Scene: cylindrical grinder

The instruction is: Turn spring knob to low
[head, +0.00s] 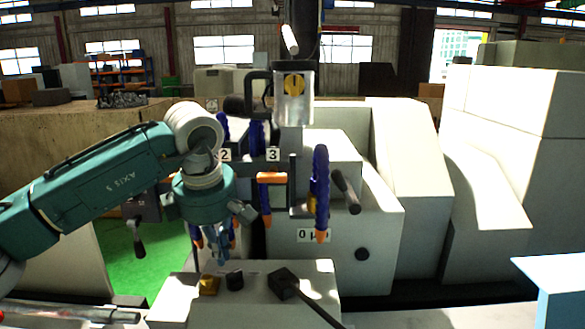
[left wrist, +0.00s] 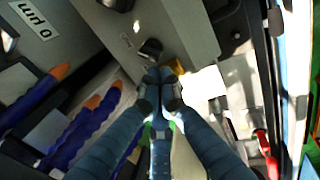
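A small black knob (head: 235,279) stands on top of the pale control box (head: 185,299), beside a yellow knob or button (head: 208,285). I cannot read which is the spring knob or its setting. My left gripper (head: 222,262) points down just above and slightly behind them. In the left wrist view its fingertips (left wrist: 161,76) are together with nothing visible between them. My right gripper is in neither view.
A black lever with a square hub (head: 284,279) sits on the same box, right of the knobs. Blue hoses with orange nozzles (head: 320,195) hang behind it. The grinder's white housing (head: 390,190) fills the right. A light blue surface (head: 555,272) is at the right edge.

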